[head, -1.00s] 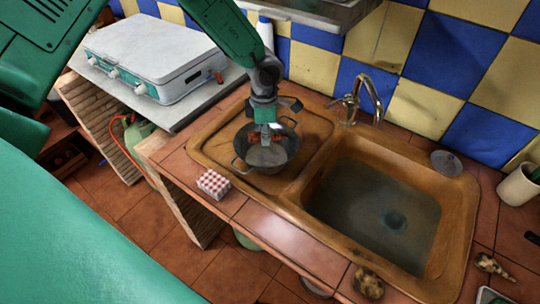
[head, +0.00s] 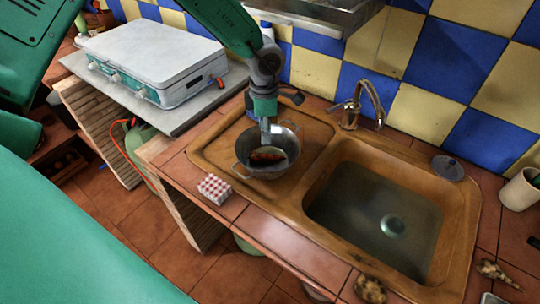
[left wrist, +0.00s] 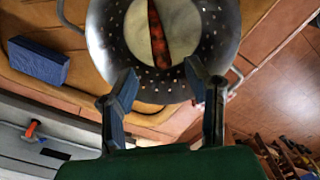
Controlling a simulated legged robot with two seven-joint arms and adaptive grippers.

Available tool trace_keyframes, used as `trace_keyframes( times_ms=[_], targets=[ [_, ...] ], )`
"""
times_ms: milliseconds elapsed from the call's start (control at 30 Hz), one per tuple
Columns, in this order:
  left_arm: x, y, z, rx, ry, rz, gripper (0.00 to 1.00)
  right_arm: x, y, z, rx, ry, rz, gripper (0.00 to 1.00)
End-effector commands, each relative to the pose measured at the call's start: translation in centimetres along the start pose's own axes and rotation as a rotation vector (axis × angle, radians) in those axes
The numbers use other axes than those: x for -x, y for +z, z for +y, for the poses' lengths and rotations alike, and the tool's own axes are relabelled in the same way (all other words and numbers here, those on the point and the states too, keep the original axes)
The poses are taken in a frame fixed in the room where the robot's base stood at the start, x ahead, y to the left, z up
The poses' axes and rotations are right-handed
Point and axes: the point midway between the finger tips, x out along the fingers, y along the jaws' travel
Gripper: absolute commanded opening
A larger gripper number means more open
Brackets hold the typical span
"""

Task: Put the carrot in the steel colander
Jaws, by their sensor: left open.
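The steel colander (head: 243,155) stands on the drainboard left of the sink basin, and its perforated wall (left wrist: 218,38) shows in the left wrist view. The carrot (head: 267,156), dark orange-red, lies inside the colander across a pale round area at the bottom; it also shows in the left wrist view (left wrist: 157,36). My left gripper (head: 266,134) is above the colander. In the left wrist view its two fingers (left wrist: 160,82) are spread apart with nothing between them, clear of the carrot. My right gripper is not in view.
A red-and-white checked box (head: 214,189) sits on the tiled counter in front of the colander. The sink basin (head: 375,215) and faucet (head: 368,103) are to the right. A white camping stove (head: 150,58) is at the left. A blue block (left wrist: 38,61) shows in the left wrist view.

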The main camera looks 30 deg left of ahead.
Motion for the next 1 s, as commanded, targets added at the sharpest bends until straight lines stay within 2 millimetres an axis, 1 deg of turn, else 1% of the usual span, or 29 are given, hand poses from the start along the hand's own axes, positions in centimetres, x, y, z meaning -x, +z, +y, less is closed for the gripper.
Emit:
trace_keyframes(
  times_ms=[33,200,300,400,533,1000],
  targets=[
    [1.3,0.0,0.1,0.003,0.001,-0.005,0.43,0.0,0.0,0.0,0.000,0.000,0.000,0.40],
    [4.8,0.0,0.2,0.001,0.000,-0.005,0.43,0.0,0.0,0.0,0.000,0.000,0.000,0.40],
    [6.3,0.0,0.2,0.002,0.000,-0.003,0.43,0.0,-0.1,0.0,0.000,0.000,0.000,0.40],
    [7.3,0.0,0.2,0.001,-0.001,-0.002,0.43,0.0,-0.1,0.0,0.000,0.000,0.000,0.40],
    [7.9,0.1,0.2,0.000,-0.001,0.000,0.43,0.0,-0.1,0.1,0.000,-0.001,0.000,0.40],
    [7.9,-0.1,0.2,0.000,-0.002,0.000,0.43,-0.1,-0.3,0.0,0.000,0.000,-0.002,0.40]
  ],
)
